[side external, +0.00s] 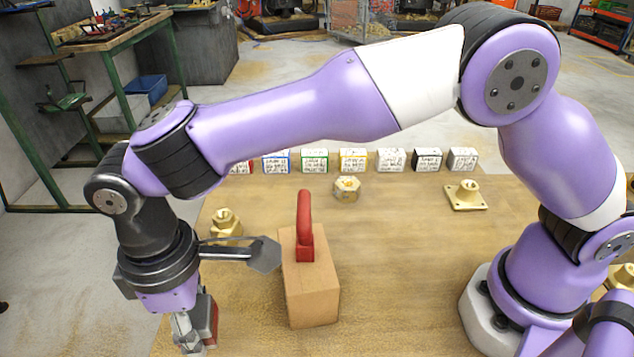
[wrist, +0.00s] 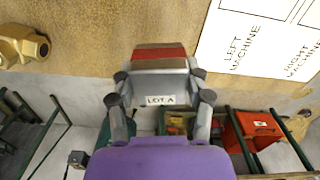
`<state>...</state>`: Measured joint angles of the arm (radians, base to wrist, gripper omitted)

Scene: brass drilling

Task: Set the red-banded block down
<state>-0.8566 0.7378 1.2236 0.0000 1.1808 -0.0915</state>
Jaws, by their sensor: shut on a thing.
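The red-banded block (wrist: 160,57) is between the fingers of my gripper (wrist: 160,78) in the wrist view, its red band facing out past the fingertips. My gripper is shut on it. In the side external view, my gripper (side external: 196,335) points down at the lower left, by the table's left edge. A red part of the block (side external: 214,318) shows beside the fingers, the rest being hidden by them. I cannot tell whether the block touches the table (side external: 400,270). A small "LOT A" label (wrist: 160,100) shows between the fingers.
A brown box with a red handle (side external: 310,285) stands right of my gripper. A brass fitting (side external: 226,224) lies behind it, others farther right. Labelled blocks (side external: 353,160) line the back. A sheet marked left machine and right machine (wrist: 255,40) lies on the table. The front middle is clear.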

